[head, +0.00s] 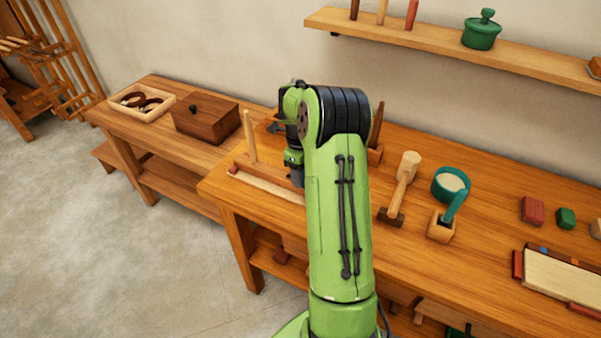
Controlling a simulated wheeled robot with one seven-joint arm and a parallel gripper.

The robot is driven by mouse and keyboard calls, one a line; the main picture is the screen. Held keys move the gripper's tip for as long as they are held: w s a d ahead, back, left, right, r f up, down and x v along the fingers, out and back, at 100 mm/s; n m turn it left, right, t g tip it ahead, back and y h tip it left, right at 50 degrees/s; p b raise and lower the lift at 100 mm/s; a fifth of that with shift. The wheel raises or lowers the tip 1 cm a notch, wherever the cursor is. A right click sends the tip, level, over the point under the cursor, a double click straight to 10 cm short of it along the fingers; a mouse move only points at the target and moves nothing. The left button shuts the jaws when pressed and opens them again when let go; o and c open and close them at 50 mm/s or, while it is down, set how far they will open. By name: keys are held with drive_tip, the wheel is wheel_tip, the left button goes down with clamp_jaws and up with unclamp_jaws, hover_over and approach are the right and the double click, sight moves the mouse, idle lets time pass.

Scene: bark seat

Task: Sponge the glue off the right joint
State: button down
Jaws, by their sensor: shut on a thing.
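My gripper (297,177) shows only in part, at the left edge of my green arm, pointing down over the wooden frame on the bench. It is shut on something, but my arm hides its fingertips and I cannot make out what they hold. The frame has a pale front rail (268,187), a pale left post (250,137) and a darker upright (377,126) on the right, behind my arm. My arm covers the middle of the frame. The right joint and any glue on it cannot be made out. No sponge is clearly visible.
Red (532,210) and green (566,218) blocks lie farther right. A lidded box (205,118) sits on the left bench.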

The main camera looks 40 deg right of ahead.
drive_tip(key=shift+w+d+r+p, duration=0.1)
drive_tip(key=shift+w+d+p, duration=0.1)
drive_tip(key=shift+d, duration=0.2)
drive_tip(key=shift+w+d+r+p, duration=0.1)
drive_tip(key=shift+d+p, duration=0.1)
drive_tip(key=shift+d, duration=0.2)
drive_tip(key=shift+s+a+f+b, duration=0.15)
drive_tip(key=shift+a+b, duration=0.25)
drive_tip(key=shift+b, duration=0.05)
drive_tip(key=shift+s+a+f+b, duration=0.15)
drive_tip(key=shift+a+b, duration=0.25)
drive_tip(key=shift+s+a, duration=0.15)
drive_tip(key=shift+a, duration=0.25)
drive_tip(key=shift+d+r, duration=0.2)
drive_tip(key=shift+d, duration=0.1)
drive_tip(key=shift+w+d+p, duration=0.25)
drive_tip(key=shift+d+p, duration=0.15)
drive_tip(key=shift+d, duration=0.05)
drive_tip(key=shift+w+d+p, duration=0.2)
drive_tip(key=shift+d+p, duration=0.15)
drive_tip(key=shift+d, duration=0.1)
drive_tip(key=shift+s+a+f+b, duration=0.15)
drive_tip(key=shift+s+a+b, duration=0.05)
drive_tip(key=shift+a+b, duration=0.35)
drive_tip(key=shift+s+a+f+b, duration=0.1)
drive_tip(key=shift+s+a+b, duration=0.05)
drive_tip(key=shift+a+b, duration=0.35)
drive_tip(key=shift+s+a, duration=0.15)
drive_tip(key=shift+r, duration=0.1)
